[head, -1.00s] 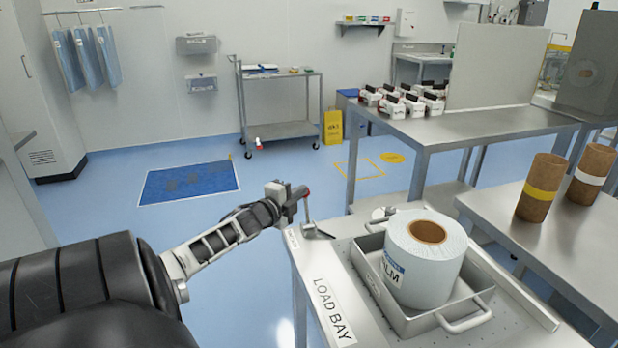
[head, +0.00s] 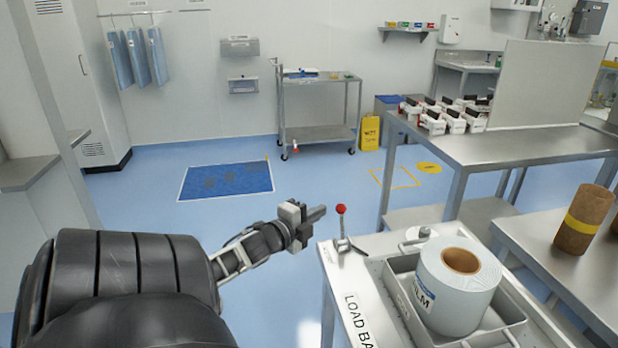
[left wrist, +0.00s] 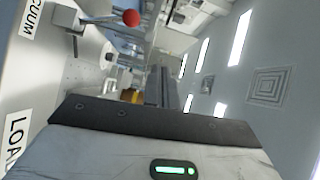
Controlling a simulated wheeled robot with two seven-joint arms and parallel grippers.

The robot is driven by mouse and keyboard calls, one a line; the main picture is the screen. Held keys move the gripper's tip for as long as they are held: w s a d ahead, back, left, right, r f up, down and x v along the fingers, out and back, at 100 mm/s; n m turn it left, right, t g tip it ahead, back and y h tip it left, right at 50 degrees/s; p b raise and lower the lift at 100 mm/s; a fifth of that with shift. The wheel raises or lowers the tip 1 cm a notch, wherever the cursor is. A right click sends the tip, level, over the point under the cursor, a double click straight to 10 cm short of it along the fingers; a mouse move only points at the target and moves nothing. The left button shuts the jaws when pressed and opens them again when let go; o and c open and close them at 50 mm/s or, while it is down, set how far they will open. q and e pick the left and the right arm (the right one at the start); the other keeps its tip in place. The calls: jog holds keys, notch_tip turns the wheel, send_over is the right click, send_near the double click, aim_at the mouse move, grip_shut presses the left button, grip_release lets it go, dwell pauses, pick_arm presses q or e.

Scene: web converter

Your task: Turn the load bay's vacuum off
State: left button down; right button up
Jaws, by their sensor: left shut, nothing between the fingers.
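The load bay table (head: 352,298) is at the lower right in the head view, with a "LOAD BAY" label on its front edge. A lever with a red ball knob (head: 341,209) stands nearly upright on its far left corner. The knob (left wrist: 131,18) and part of a label ending in "CUUM" (left wrist: 36,18) also show in the left wrist view. My left gripper (head: 322,212) is shut and empty, just left of the knob, with a small gap seeming to lie between them. My right gripper is not in view.
A metal tray (head: 400,290) on the load bay holds a white film roll (head: 450,300). A steel table (head: 490,150) with several red-and-white devices stands behind. A cardboard core (head: 580,225) stands on the right-hand table. Blue floor is open left of the load bay.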

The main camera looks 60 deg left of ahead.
pick_arm(q)
jog(key=shift+s+d+r, duration=0.15)
jog(key=shift+s+r, duration=0.05)
jog(key=shift+s, duration=0.35)
jog(key=shift+s+d+r, duration=0.1)
jog(key=shift+s+r, duration=0.05)
jog(key=shift+s, duration=0.4)
